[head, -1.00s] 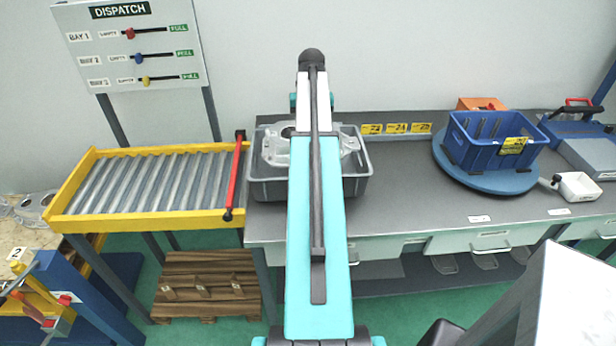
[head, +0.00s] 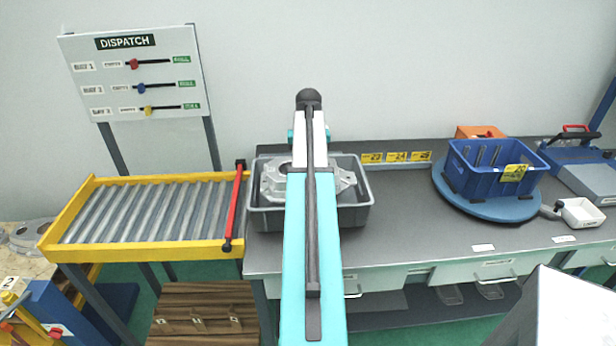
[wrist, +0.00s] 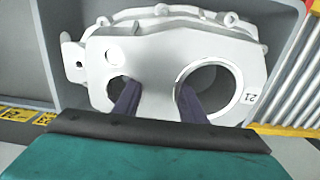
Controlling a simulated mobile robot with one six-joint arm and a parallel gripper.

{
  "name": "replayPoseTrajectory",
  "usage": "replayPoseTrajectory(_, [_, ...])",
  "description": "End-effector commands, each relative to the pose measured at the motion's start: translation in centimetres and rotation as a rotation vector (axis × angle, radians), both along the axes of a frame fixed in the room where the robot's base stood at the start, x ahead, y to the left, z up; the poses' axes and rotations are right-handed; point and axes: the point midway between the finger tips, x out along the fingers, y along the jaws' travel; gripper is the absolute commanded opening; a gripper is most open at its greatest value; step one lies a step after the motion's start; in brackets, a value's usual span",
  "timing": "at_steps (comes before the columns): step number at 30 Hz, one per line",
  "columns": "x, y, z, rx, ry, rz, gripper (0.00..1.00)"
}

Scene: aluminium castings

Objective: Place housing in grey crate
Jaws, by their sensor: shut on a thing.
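The housing, a pale cast aluminium part with large round holes and a "21" mark, fills the middle of the wrist view (wrist: 150,65). In the head view its ends show either side of my arm (head: 342,181). My gripper (wrist: 158,103) is shut on the web between two of its holes, one dark finger in each. The grey crate (head: 350,217) stands on the bench; the housing is over or inside its opening, within the rim outline. Its wall also shows in the wrist view (wrist: 27,60). I cannot tell whether the housing touches the crate floor. My arm hides the crate's middle.
A yellow-framed roller conveyor (head: 140,245) with a red bar (head: 234,205) adjoins the crate's left. A blue crate (head: 490,172) stands on a blue round turntable (head: 465,207) to the right. The bench (head: 400,225) between them is clear.

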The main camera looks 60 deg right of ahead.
Motion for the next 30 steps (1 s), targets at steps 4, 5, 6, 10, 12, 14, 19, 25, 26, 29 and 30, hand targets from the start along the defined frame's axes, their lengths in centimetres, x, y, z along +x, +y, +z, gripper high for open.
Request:
replayPoseTrajectory(4, [-0.1, 0.0, -1.2, 0.001, -0.001, 0.000, 0.00])
replayPoseTrajectory(5, [-0.1, 0.0, -1.5, 0.001, -0.001, 0.000, 0.00])
replayPoseTrajectory(6, [-0.1, 0.0, -1.9, 0.001, -0.001, -0.001, 0.00])
replayPoseTrajectory(10, [-0.1, 0.0, -3.2, 0.001, -0.001, -0.001, 0.00])
replayPoseTrajectory(12, [-0.1, 0.0, -3.7, -0.001, -0.001, -0.001, 0.00])
replayPoseTrajectory(14, [0.0, 0.0, -4.1, -0.002, -0.001, -0.001, 0.00])
replayPoseTrajectory(19, [0.0, -0.1, -4.7, -0.002, -0.001, -0.001, 0.00])
replayPoseTrajectory(25, [-0.1, -0.1, -4.7, -0.002, -0.002, -0.002, 0.00])
replayPoseTrajectory(26, [-0.1, -0.1, -4.7, -0.002, -0.002, -0.002, 0.00])
replayPoseTrajectory(29, [-0.1, -0.1, -4.7, -0.002, -0.001, -0.002, 0.00])
replayPoseTrajectory(30, [-0.1, -0.1, -4.8, -0.002, -0.001, -0.002, 0.00])
